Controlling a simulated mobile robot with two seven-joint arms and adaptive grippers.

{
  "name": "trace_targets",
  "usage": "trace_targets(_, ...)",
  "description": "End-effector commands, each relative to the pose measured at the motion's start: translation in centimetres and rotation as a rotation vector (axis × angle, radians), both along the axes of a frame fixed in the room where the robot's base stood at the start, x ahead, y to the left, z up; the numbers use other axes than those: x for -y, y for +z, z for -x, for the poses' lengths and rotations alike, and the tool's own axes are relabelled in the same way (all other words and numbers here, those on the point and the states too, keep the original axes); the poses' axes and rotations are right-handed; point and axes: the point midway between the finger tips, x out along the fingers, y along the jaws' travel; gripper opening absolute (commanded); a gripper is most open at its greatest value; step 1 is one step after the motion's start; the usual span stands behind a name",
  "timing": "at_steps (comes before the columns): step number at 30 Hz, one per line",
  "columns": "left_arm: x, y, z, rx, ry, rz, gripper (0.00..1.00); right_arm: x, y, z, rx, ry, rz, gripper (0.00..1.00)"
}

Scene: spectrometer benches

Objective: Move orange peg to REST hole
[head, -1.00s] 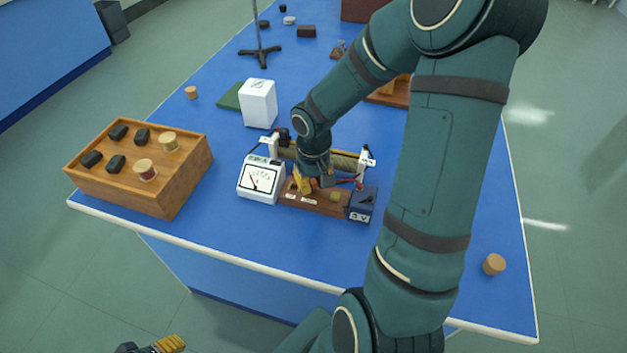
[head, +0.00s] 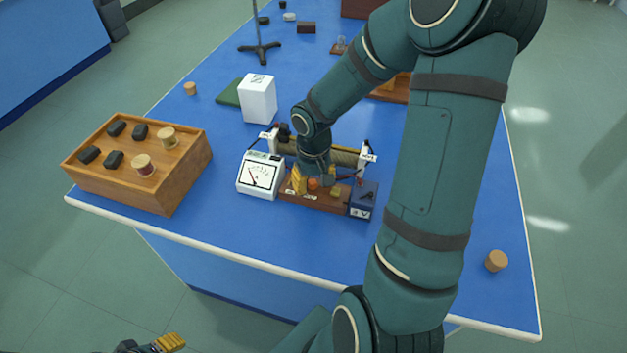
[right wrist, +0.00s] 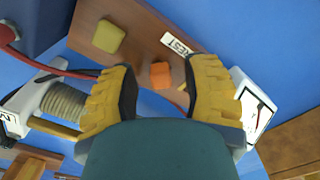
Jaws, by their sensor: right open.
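The orange peg (head: 313,184) is at the wooden base (head: 328,204) of the bench apparatus; it also shows in the right wrist view (right wrist: 160,75). My right gripper (head: 314,181) is low over that base. In the right wrist view its yellow fingers (right wrist: 158,88) are spread, one on each side of the peg, with gaps between. A white label reading REST (right wrist: 178,43) is on the base near the peg. The hole under the peg is hidden, so its seating cannot be told. My left gripper (head: 160,346) shows only partly at the bottom edge.
A white meter (head: 260,176) stands left of the base, a dark blue 3V box (head: 363,198) right, and a wound coil (head: 340,157) behind. An olive-yellow block (right wrist: 108,37) is on the base. A wooden tray (head: 190,185) is farther left.

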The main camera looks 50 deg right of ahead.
Motion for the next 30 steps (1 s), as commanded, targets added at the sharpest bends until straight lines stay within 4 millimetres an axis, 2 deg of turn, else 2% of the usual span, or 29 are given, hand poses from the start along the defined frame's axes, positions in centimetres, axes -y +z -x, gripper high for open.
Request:
trace_targets(5,0.0,0.0,0.0,0.0,0.0,0.0,0.53,0.1,1.7,-0.1,0.004,-0.001,0.003,0.47)
trace_targets(15,0.0,0.0,0.0,0.0,0.0,0.0,0.53,0.0,8.5,-0.1,0.006,0.0,0.003,0.47)
trace_targets(19,0.0,0.0,0.0,0.0,0.0,0.0,0.53,0.0,10.4,-0.1,0.004,-0.001,0.002,0.47)
trace_targets(24,0.0,0.0,0.0,0.0,0.0,0.0,0.53,0.0,11.7,-0.1,0.002,0.001,0.001,0.47)
trace_targets(30,0.0,0.0,0.0,0.0,0.0,0.0,0.53,0.0,12.0,0.0,0.001,0.001,0.0,0.47)
